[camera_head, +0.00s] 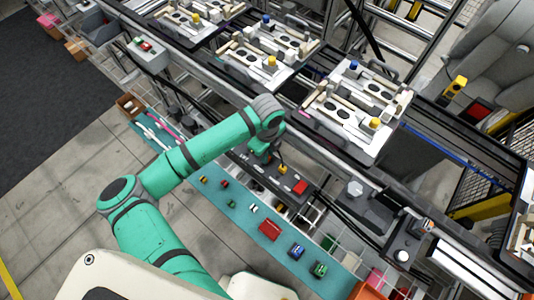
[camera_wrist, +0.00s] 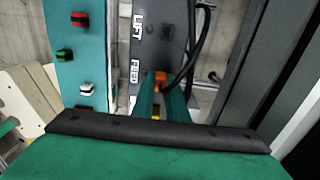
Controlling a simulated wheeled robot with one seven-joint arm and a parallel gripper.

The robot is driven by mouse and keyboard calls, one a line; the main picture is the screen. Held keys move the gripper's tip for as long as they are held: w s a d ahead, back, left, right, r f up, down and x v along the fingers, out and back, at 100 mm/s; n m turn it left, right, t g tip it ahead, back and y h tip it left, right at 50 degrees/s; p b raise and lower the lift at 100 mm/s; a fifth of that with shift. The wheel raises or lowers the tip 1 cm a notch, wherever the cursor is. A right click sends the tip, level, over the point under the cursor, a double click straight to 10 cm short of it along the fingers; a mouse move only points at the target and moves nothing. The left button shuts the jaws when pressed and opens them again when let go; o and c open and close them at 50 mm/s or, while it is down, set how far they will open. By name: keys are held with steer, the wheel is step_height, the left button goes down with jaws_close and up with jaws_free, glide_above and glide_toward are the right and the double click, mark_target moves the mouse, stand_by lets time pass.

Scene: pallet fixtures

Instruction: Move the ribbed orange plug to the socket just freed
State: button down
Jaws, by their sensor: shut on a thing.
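My gripper (camera_wrist: 160,90) is shut on a small orange plug (camera_wrist: 161,76), which shows between the two green fingers in the wrist view. The plug's ribs are too small to make out. The fingers are over a dark grey socket panel (camera_wrist: 144,58) with white lettering that reads LIFT and FEED. In the head view the panel (camera_head: 264,180) lies below my wrist, and the fingertips are mostly hidden. A yellow-orange piece (camera_head: 283,168) and a red block (camera_head: 300,187) sit on the panel there. I cannot tell whether the held plug is seated or raised.
Black cables (camera_wrist: 192,50) run close beside my fingers. A teal strip (camera_wrist: 78,13) left of the panel carries several small connectors. In the head view, pallets with fixtures (camera_head: 355,105) stand on the conveyor behind, and a red piece (camera_head: 269,230) lies on the strip.

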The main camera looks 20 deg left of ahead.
steer(key=c, duration=1.7)
jaws_free()
steer(key=shift+o, duration=0.2)
step_height(320, 180, up, 11)
